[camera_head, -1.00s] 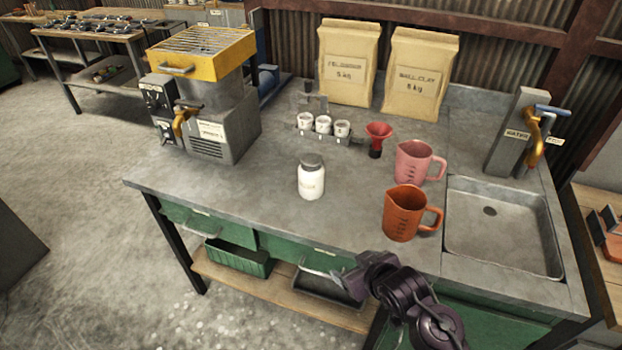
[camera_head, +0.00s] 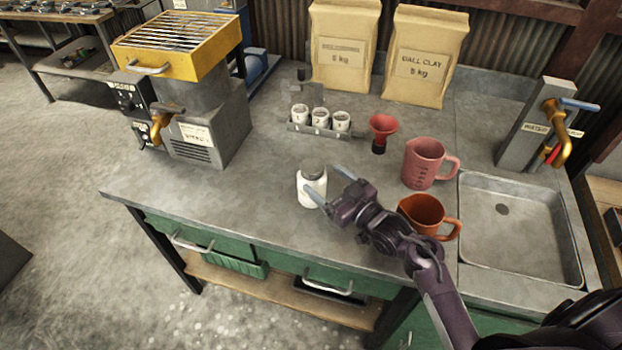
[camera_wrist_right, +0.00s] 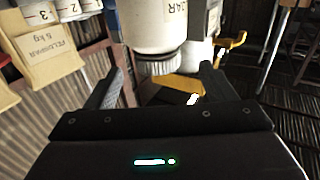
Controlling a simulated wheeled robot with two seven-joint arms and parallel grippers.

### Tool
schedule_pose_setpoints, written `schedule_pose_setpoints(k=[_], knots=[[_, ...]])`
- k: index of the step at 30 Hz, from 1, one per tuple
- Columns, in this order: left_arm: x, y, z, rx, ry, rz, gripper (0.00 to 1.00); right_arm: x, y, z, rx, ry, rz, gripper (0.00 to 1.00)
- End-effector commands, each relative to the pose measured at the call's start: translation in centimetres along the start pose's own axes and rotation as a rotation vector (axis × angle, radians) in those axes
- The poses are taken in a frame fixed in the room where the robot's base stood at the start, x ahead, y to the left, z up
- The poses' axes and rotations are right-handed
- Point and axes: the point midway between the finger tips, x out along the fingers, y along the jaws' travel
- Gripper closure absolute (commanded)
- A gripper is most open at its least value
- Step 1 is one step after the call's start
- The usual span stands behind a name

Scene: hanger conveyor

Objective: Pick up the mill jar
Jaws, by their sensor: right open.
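The mill jar is a small white jar with a grey lid (camera_head: 312,187), standing upright on the grey workbench top. My right gripper (camera_head: 327,183) is open and reaches toward it from the right. One finger shows in front of the jar and the other just to its right and behind. In the right wrist view the jar (camera_wrist_right: 155,25), with part of a label reading JAR, is between and beyond the two spread fingers (camera_wrist_right: 160,72). I cannot tell whether a finger touches it. My left gripper is not in view.
An orange jug (camera_head: 424,218) stands close by my right arm, with a pink jug (camera_head: 424,165) behind it. A yellow-topped machine (camera_head: 185,45) stands left; a sink (camera_head: 515,225) is right.

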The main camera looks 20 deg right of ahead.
Motion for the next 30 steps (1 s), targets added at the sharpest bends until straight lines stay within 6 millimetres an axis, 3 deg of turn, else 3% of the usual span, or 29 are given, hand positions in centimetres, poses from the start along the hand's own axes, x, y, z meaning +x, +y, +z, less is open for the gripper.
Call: schedule_pose_setpoints(k=[1,3,6,15,20,30], knots=[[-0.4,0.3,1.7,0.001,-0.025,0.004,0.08,0.7,0.0,-0.3,0.002,0.002,0.0,0.23],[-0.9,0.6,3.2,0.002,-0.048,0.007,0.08,1.5,0.0,-0.5,0.002,0.001,0.0,0.23],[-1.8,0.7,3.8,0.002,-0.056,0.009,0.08,3.0,0.2,-0.7,0.002,0.001,0.0,0.23],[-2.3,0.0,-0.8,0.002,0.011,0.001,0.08,5.7,0.2,-0.2,-0.001,-0.001,0.0,0.23],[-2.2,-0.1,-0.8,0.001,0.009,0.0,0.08,5.6,0.2,-0.1,-0.001,-0.002,0.0,0.23],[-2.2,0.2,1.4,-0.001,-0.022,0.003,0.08,5.6,0.2,-0.1,-0.001,-0.002,0.0,0.65]])
